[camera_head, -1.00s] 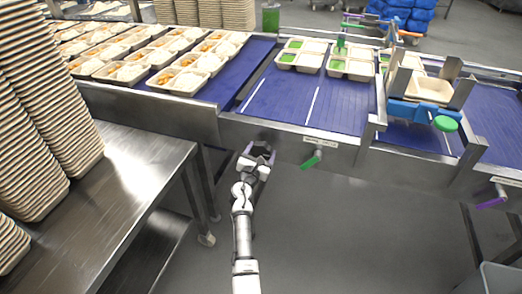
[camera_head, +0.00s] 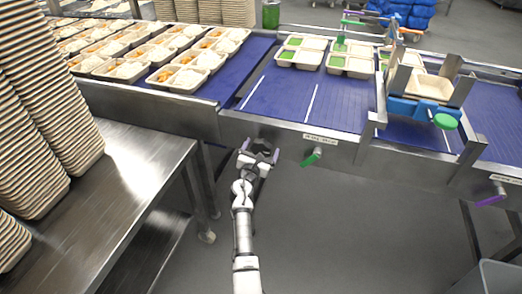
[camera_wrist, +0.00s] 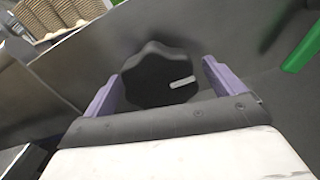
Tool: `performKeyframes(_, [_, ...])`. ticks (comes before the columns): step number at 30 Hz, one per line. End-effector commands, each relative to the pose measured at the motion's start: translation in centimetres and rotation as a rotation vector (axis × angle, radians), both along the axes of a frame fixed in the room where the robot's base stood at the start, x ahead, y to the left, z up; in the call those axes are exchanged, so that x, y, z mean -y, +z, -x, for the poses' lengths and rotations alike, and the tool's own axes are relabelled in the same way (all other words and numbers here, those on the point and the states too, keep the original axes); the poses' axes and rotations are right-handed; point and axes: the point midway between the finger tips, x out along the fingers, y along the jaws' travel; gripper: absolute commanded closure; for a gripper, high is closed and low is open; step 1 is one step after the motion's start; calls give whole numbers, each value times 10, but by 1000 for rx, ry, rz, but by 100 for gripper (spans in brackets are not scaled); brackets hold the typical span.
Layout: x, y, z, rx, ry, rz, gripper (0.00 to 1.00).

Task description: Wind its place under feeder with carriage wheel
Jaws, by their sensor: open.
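The carriage wheel, a black lobed knob with a pale mark (camera_wrist: 160,78), sits on the conveyor's front face in the wrist view. My gripper (camera_wrist: 163,84) is open, with one purple finger on each side of the knob; I cannot tell whether they touch it. In the head view my gripper (camera_head: 261,148) is at the conveyor's front side panel, and the wheel is too small to make out clearly there. The feeder, a blue and metal frame with a green knob (camera_head: 408,108), stands over the belt at the right with a beige tray (camera_head: 430,87) in it.
A green handle (camera_head: 312,157) sticks out just right of my gripper, and a purple handle (camera_head: 491,200) farther right. Green-filled trays (camera_head: 300,66) stand on the blue belt (camera_head: 270,100). A steel table (camera_head: 130,180) with tray stacks is at the left.

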Motion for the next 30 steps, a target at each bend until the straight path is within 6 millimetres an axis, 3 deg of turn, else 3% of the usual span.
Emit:
performKeyframes(8, [-7,0,19,0,2,0,6])
performKeyframes(21, [-35,-2,106,-1,2,0,6])
performKeyframes(30, [-42,0,131,0,0,0,6])
